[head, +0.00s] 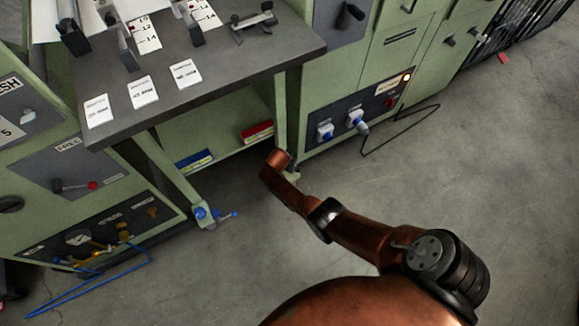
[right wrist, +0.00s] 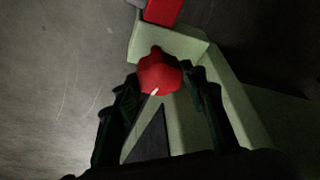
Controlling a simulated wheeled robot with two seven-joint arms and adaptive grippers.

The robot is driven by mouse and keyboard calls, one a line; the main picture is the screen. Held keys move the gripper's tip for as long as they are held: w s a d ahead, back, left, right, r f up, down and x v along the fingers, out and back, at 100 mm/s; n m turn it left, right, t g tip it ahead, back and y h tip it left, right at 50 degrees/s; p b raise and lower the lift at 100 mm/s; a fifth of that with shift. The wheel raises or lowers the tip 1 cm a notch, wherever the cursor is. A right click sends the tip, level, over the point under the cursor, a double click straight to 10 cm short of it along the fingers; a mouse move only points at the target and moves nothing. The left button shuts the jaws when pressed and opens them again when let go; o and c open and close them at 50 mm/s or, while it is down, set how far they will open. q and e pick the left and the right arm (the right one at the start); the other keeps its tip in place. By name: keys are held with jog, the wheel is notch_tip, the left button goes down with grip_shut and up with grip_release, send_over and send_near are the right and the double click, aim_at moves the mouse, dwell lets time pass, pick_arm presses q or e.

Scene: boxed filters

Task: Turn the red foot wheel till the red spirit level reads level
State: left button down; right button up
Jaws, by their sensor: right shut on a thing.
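The red foot wheel (right wrist: 160,72) shows in the right wrist view, a knobbed red wheel with a small pale mark. My right gripper (right wrist: 162,80) is shut on it, with one dark finger on each side. In the head view my right arm reaches to the foot of the table's right leg and hides the wheel and the fingers. The red spirit level (head: 257,131) lies on the green rail under the tabletop, just above my right wrist. Its bubble is too small to read. My left gripper is not in view.
A blue spirit level (head: 195,161) and a blue foot wheel (head: 201,213) are at the table's left leg. The grey tabletop (head: 215,95) holds cards and metal parts. Green cabinets with plugs (head: 356,121) and a black cable stand right. The concrete floor is mostly clear.

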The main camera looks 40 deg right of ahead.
jog(key=shift+w+a, duration=0.1)
jog(key=o, duration=0.9)
jog(key=shift+o, duration=1.3)
jog(key=shift+a+r, duration=0.25)
jog(key=shift+r, duration=0.3)
jog(key=v, duration=1)
jog(key=shift+s+r, duration=0.25)
jog(key=shift+r, duration=0.1)
